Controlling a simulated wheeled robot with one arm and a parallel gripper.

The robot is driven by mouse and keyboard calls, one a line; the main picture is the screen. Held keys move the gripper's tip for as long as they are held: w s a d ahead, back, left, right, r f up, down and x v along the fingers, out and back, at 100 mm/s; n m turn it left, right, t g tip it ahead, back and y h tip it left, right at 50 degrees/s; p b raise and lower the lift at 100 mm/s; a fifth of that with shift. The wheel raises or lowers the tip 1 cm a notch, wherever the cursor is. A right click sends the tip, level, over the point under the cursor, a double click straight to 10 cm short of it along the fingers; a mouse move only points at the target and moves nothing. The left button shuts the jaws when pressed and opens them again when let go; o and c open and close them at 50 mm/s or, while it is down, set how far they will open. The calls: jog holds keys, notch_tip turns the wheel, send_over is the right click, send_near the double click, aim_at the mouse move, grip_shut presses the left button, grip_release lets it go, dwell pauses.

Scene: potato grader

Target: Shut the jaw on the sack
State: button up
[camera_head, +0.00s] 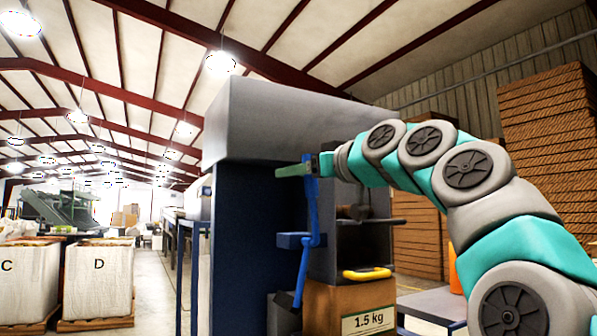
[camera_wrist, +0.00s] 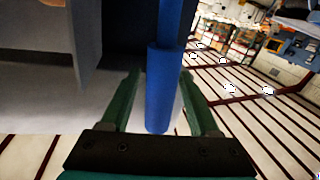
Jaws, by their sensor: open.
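A blue upright lever (camera_head: 312,205) stands at the front of the dark blue machine (camera_head: 250,215). My gripper (camera_head: 288,170) is at the lever's upper end. In the wrist view, the round blue handle (camera_wrist: 162,90) lies between the two green fingers of my open gripper (camera_wrist: 163,100), with gaps showing beside it.
Stacked brown wooden crates (camera_head: 550,140) rise behind my arm at the right. A low table (camera_head: 432,304) stands right of the sack. White bulk bags marked C (camera_head: 28,285) and D (camera_head: 98,285) stand at the left. The aisle floor (camera_head: 155,285) between is clear.

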jog(key=shift+c, duration=0.4)
grip_shut()
dwell(1.0)
